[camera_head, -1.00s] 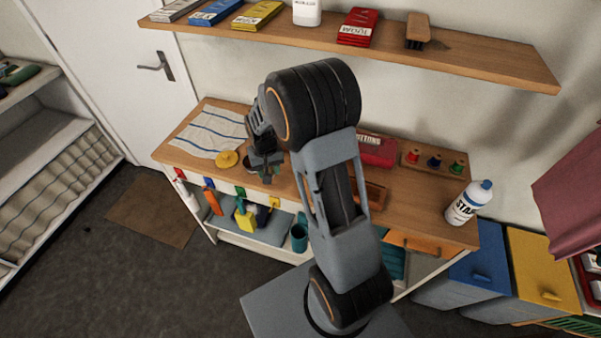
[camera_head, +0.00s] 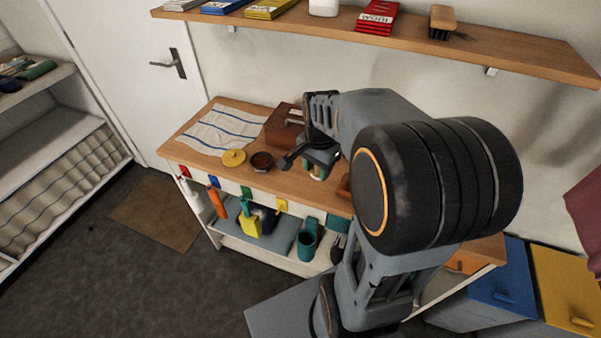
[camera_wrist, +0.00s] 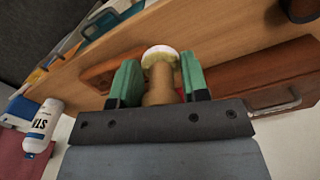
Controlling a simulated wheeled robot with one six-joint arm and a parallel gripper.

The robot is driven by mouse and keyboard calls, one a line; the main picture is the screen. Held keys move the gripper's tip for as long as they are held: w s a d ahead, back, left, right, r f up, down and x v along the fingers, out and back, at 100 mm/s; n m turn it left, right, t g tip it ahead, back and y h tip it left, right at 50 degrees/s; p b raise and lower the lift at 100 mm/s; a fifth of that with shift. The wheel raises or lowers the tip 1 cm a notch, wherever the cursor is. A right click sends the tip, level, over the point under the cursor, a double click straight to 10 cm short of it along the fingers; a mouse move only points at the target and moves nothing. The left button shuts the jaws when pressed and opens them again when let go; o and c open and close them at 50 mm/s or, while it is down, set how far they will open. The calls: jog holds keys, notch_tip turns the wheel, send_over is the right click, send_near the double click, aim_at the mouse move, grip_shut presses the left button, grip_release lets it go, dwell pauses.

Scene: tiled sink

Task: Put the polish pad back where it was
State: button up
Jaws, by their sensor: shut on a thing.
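My gripper (camera_wrist: 159,78) is shut on the polish pad (camera_wrist: 161,52), its green fingers on either side of a tan wooden handle. The pad's round whitish end points away from the wrist. In the head view my gripper (camera_head: 320,160) is over the wooden worktop (camera_head: 206,172), right of an open dark tin (camera_head: 262,162); the pad (camera_head: 318,173) shows only in part below the fingers. A shallow brown wooden tray (camera_wrist: 100,73) lies beyond the pad in the wrist view; in the head view my arm hides most of it. Whether the pad touches anything is unclear.
A brown wooden box (camera_head: 284,124) with a handle stands behind the gripper. A white bottle (camera_wrist: 43,125) is at left in the wrist view. A shelf (camera_head: 480,50) runs above.

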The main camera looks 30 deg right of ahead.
jog(key=w+f, duration=0.2)
jog(key=w, duration=0.3)
jog(key=p, duration=0.1)
send_over(300, 179)
jog(key=s, duration=0.1)
notch_tip(300, 179, down, 5)
jog(key=shift+s+r, duration=0.1)
jog(key=shift+r, duration=0.1)
jog(key=shift+w+f, duration=0.45)
jog(key=shift+f, duration=0.15)
jog(key=shift+f+p, duration=0.5)
jog(key=shift+f, duration=1.05)
jog(key=shift+f, duration=0.1)
jog(key=o, duration=0.9)
